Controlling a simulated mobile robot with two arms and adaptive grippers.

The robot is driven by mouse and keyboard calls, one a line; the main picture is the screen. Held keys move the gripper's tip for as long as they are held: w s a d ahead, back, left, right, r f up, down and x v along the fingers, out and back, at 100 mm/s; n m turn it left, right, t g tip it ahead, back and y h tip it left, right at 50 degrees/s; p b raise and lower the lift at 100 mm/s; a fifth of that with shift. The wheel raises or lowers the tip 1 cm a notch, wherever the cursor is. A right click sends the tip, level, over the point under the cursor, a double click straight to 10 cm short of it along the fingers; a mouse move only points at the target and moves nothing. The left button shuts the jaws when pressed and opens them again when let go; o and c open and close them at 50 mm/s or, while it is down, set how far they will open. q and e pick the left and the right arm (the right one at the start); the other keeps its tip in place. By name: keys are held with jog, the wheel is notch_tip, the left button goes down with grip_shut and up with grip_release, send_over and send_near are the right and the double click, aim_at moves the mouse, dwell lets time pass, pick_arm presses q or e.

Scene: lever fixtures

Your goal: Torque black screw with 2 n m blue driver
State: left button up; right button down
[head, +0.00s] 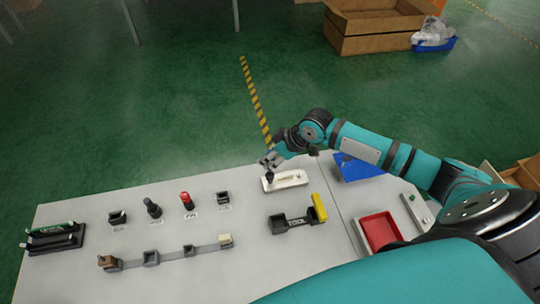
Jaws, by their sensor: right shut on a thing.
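My right gripper (269,161) is at the far edge of the table, above the left end of a white fixture (291,180). It is shut on a small dark tool (269,176), mostly hidden by the fingers, which points down at the fixture. Its colour and whether it is the blue driver cannot be made out. A black-handled driver (152,208) and a red-topped driver (187,201) stand upright in the row to the left. No black screw can be made out. My left gripper is not in view.
Small black holders (118,217) flank the drivers. A linked row of blocks (151,258) lies in front. A black tool holder with a yellow end (293,222), a blue tray (357,167) and a red tray (380,231) are to the right. A black rack (54,240) is far left.

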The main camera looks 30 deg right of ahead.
jog(key=shift+f, duration=0.25)
dwell(0.4)
